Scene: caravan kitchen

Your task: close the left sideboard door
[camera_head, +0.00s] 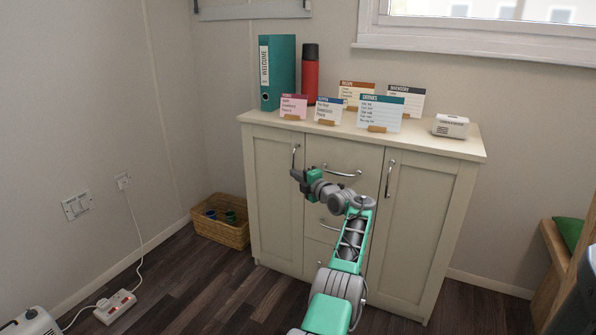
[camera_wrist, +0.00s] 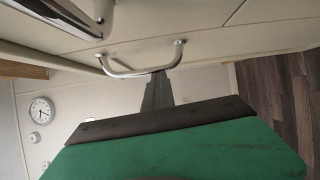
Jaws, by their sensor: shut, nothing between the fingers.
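The left sideboard door (camera_head: 273,205) is a cream panel on the left of the sideboard (camera_head: 370,143). It looks flush or nearly flush with the front; I cannot tell whether a small gap is left. Its upright metal handle (camera_head: 295,157) is near its right edge at the top. My gripper (camera_head: 296,178) is shut and empty, in front of this door just below the handle. In the wrist view the shut fingers (camera_wrist: 158,92) point toward a cream front with a curved metal handle (camera_wrist: 140,73). Contact with the door cannot be made out.
Drawers (camera_head: 340,170) and a right door (camera_head: 415,220) fill the rest of the front. A green binder (camera_head: 280,72), a red flask (camera_head: 310,78) and several cards stand on top. A wicker basket (camera_head: 222,233) sits on the floor left of the sideboard. A power strip (camera_head: 115,307) lies lower left.

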